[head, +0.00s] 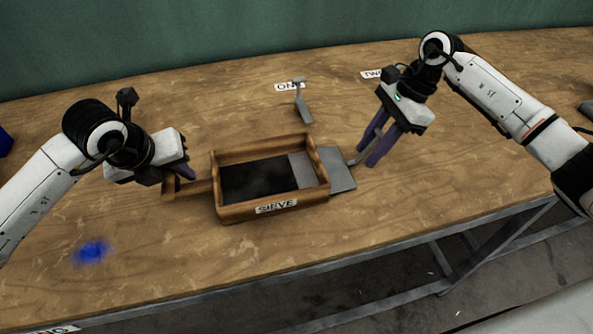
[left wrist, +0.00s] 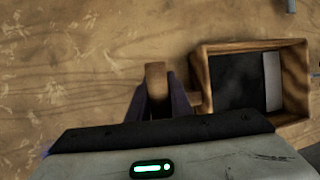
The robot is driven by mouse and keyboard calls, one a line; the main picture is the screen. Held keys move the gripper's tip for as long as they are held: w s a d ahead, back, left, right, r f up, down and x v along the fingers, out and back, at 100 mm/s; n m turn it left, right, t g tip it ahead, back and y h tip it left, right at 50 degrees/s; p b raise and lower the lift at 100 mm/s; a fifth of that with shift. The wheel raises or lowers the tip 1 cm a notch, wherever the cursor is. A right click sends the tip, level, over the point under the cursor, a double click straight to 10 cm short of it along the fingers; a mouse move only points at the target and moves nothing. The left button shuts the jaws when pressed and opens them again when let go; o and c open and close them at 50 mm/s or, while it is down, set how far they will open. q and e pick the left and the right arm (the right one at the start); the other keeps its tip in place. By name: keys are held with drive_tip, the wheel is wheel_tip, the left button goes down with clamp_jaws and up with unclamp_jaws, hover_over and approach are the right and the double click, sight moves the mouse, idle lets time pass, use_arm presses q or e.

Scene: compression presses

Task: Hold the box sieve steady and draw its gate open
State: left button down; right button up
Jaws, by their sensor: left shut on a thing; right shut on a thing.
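The box sieve (head: 277,208) is an open wooden frame labelled SIEVE on the table, with a dark mesh floor; it also shows in the left wrist view (left wrist: 203,75). Its wooden handle (head: 198,188) sticks out to the left. My left gripper (head: 180,178) is shut on that handle; the handle end (left wrist: 155,75) shows between the fingers in the left wrist view. The grey gate (head: 341,170) is a flat plate sticking out past the right wall, part of it still inside over the mesh. My right gripper (head: 371,153) is shut on the gate's pull at its right end.
A grey metal tool (head: 303,103) lies by a label reading ONE behind the sieve. A second label (head: 372,74) is partly hidden by my right arm. A blue smudge (head: 91,251) marks the table at the front left. The front edge lies below the sieve.

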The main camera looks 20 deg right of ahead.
use_arm(q)
drive_tip(key=shift+a, duration=0.1)
use_arm(e)
drive_tip(key=shift+d, duration=0.65)
drive_tip(key=o, duration=1.3)
drive_tip(key=shift+c, duration=0.2)
drive_tip(key=shift+a, duration=0.1)
drive_tip(key=v, duration=1.2)
use_arm(q)
drive_tip(key=c, duration=1.5)
unclamp_jaws()
drive_tip(key=shift+c, duration=0.2)
